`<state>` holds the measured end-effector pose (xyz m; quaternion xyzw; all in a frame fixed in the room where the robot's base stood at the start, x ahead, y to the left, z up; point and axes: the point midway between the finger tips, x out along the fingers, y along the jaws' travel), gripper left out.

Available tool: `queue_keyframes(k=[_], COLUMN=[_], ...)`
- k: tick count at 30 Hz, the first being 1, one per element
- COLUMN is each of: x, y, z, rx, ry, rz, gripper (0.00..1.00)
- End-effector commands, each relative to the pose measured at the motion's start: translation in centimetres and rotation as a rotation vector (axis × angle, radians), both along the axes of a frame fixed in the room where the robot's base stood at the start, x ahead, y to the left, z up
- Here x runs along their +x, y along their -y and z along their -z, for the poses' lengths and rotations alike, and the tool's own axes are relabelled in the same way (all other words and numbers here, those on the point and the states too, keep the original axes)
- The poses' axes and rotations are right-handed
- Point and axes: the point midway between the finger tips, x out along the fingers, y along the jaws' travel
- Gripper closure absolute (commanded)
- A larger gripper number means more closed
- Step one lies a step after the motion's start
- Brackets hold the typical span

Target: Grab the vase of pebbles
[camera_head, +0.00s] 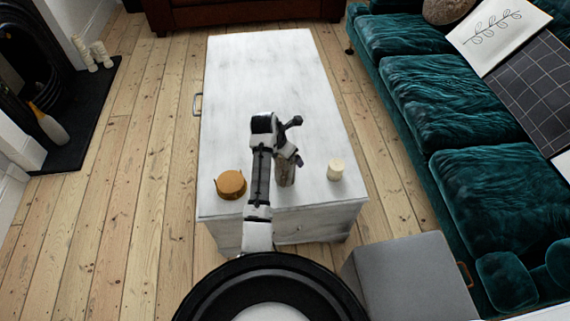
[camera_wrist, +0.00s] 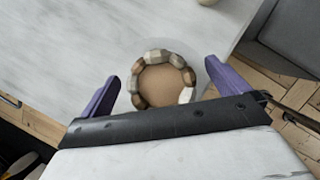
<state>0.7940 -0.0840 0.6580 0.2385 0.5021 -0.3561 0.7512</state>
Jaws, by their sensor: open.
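The vase of pebbles (camera_head: 286,172) stands on the white table near its front end, partly hidden by my arm and gripper in the head view. In the wrist view I look down on the vase (camera_wrist: 150,57), a round clear rim with a ring of brown, grey and white pebbles around a tan middle. My gripper (camera_wrist: 162,72) is open, with one purple finger on each side of the vase in that picture. In the head view my gripper (camera_head: 297,157) is right at the vase's top. I cannot tell whether the fingers touch it.
The white table (camera_head: 265,75) is mostly bare behind the vase. A round wooden box (camera_head: 231,184) stands to the left and a cream candle (camera_head: 335,170) to the right. A grey stool (camera_head: 408,275) and a green sofa (camera_head: 425,105) are on the right.

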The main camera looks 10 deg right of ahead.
Motion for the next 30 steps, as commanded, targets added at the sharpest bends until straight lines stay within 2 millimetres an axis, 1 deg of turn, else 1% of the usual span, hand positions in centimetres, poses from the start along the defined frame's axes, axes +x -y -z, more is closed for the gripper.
queue_keyframes(k=[1,4,11,30], x=[0.08,0.23,0.26,0.23], y=[0.16,0.33,0.39,0.41], z=[0.57,1.2,1.31,1.28], rx=[0.0,0.0,0.0,-0.001], ry=[-0.003,-0.002,0.0,-0.001], rz=[0.0,-0.001,0.0,0.0], gripper=[0.0,0.0,0.0,0.84])
